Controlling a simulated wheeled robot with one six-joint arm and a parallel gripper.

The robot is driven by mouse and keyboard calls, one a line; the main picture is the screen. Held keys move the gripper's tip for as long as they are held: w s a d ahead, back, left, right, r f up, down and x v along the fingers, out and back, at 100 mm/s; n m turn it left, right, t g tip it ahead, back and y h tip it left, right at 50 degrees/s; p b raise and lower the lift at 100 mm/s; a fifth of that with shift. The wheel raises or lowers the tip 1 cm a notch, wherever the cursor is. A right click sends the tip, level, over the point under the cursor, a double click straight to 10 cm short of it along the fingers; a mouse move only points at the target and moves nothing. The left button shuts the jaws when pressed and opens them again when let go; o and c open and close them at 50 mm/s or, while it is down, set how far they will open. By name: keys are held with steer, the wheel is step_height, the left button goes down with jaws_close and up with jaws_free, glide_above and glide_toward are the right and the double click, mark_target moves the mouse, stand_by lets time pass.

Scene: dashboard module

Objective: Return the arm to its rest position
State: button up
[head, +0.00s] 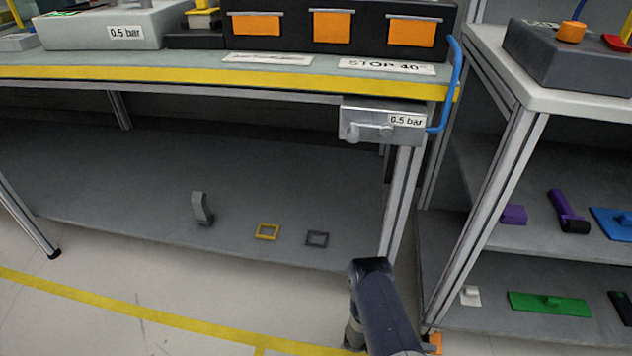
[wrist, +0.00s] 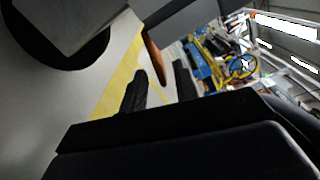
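My arm (head: 384,305) shows at the bottom of the head view, low in front of the bench's right leg. My gripper itself cannot be made out there. In the wrist view my gripper (wrist: 159,84) has its two dark fingers apart, with floor and background visible between them. I see nothing held. The camera looks over the floor toward a distant, cluttered hall, away from the bench top. A black dashboard module (head: 362,38) with three orange panels stands on the bench, well apart from my arm.
The bench (head: 200,74) has a yellow front edge, a grey box labelled 0.5 bar (head: 384,124) below it and a blue tube (head: 456,85). Its lower shelf (head: 120,190) holds small parts. A shelf rack (head: 590,101) stands right. The floor (head: 90,320) at left is clear.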

steer(key=shift+n, duration=0.4)
steer(key=x, duration=0.5)
steer(key=shift+r+b, duration=0.2)
steer(key=shift+b, duration=0.1)
